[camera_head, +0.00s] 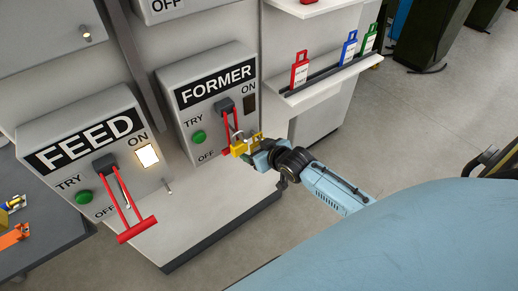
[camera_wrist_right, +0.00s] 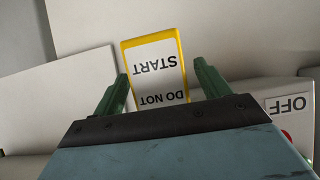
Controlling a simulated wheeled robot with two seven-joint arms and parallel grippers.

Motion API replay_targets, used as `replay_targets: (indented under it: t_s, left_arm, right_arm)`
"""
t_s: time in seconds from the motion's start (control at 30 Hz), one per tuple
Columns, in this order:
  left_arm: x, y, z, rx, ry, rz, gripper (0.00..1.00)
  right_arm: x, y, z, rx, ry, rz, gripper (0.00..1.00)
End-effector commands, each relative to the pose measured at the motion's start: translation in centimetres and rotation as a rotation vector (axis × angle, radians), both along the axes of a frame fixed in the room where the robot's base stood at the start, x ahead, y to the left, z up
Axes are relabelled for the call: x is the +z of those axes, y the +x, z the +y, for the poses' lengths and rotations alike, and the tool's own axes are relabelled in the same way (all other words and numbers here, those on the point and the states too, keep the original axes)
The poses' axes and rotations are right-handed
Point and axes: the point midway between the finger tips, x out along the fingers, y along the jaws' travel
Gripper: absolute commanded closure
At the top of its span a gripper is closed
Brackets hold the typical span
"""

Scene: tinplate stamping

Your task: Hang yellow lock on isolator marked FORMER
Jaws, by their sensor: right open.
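The FORMER isolator (camera_head: 183,125) is a grey box with a red handle (camera_head: 226,128) pointing down toward OFF. The yellow lock (camera_head: 238,148) is at the handle's lower end, its shackle up against the red bars. I cannot tell whether the shackle passes through the handle. My right gripper (camera_head: 254,148) is open, just right of the lock. In the right wrist view, a yellow-edged tag (camera_wrist_right: 155,70) reading DO NOT START stands between the open fingers (camera_wrist_right: 160,85), with gaps on both sides. The lock body is not clear there. My left gripper is not in view.
The FEED isolator (camera_head: 60,123) stands left, its red handle (camera_head: 130,210) lowered and its window (camera_head: 147,156) lit. A white shelf (camera_head: 310,92) at upper right holds red (camera_head: 299,72), blue (camera_head: 348,48) and green (camera_head: 370,39) tags. A dark table (camera_head: 45,248) is at lower left.

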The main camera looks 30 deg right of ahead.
Motion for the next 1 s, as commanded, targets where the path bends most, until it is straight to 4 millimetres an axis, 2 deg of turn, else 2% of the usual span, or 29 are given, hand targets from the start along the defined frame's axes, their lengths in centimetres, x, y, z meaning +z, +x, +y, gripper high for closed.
replay_targets:
  t_s: [0.03, 0.17, 0.27, 0.43, 0.7, 0.83, 1.0]
  left_arm:
    - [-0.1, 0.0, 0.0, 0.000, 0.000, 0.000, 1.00]
    - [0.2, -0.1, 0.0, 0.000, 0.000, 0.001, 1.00]
    - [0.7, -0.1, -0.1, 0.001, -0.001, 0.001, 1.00]
    - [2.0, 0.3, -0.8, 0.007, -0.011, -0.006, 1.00]
    - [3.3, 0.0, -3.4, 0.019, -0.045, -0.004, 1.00]
    - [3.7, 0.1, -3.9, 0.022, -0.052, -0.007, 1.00]
    - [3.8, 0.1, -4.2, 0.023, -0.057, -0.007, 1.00]
  right_arm:
    - [-0.4, 0.1, 0.4, 0.002, 0.003, 0.011, 0.24]
    - [-0.1, -0.5, 0.4, 0.003, 0.003, 0.011, 0.24]
    - [0.7, -1.8, 0.2, 0.003, 0.003, 0.010, 0.24]
    - [2.9, -5.2, -0.4, -0.002, 0.001, 0.005, 0.24]
    - [6.0, -10.0, -0.8, -0.002, 0.000, -0.005, 0.24]
    - [6.8, -11.4, -0.9, -0.001, 0.001, -0.007, 0.24]
    - [7.3, -12.2, -0.9, 0.000, -0.001, -0.011, 0.24]
